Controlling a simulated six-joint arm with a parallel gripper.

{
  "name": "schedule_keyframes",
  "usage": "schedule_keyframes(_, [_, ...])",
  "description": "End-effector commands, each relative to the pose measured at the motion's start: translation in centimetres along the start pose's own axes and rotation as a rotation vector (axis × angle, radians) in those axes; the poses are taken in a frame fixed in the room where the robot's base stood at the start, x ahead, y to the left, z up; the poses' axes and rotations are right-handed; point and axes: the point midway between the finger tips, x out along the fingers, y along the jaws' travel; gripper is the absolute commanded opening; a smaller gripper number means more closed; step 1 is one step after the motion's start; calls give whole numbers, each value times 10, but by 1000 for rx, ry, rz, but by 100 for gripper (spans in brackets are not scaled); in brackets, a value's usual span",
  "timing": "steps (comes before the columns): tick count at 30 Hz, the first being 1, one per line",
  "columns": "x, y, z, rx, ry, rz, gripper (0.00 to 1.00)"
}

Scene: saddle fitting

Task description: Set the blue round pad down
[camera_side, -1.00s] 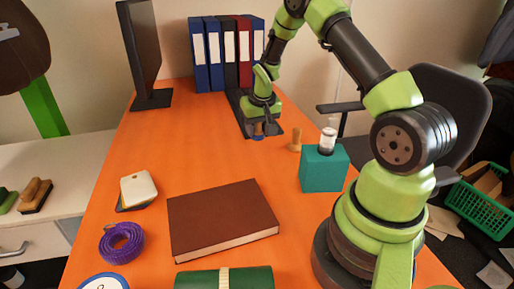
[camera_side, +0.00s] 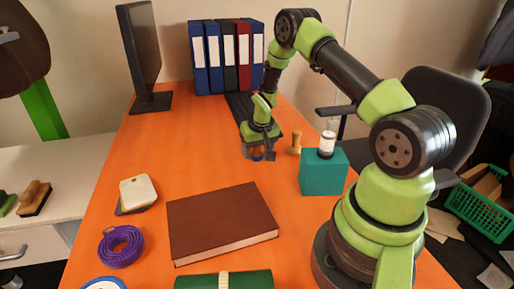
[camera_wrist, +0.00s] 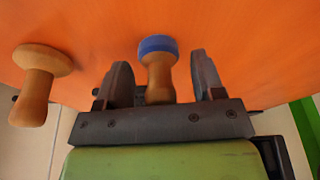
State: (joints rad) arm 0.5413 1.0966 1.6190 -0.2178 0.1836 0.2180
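The blue round pad (camera_wrist: 158,45) is on the end of a short wooden handle and shows between my fingers in the wrist view. My gripper (camera_wrist: 161,80) is open around the handle, with a narrow orange gap on each side of it. In the side view my gripper (camera_side: 259,153) points down, low over the orange table. The pad is small and partly hidden by the fingers there. Whether its blue face touches the table I cannot tell.
A second wooden handle (camera_wrist: 36,85) stands close to the left in the wrist view; in the side view it (camera_side: 295,143) is just right of my gripper. A teal block (camera_side: 323,172) with a small jar stands farther right. A brown book (camera_side: 222,222) lies nearer.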

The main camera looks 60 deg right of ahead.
Motion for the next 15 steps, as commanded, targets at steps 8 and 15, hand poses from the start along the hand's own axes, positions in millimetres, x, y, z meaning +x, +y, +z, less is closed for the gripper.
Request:
schedule_keyframes(8, [-2, 0, -1, 0, 1, 0, 62])
schedule_keyframes(15, [-33, 0, -2, 1, 4, -1, 62])
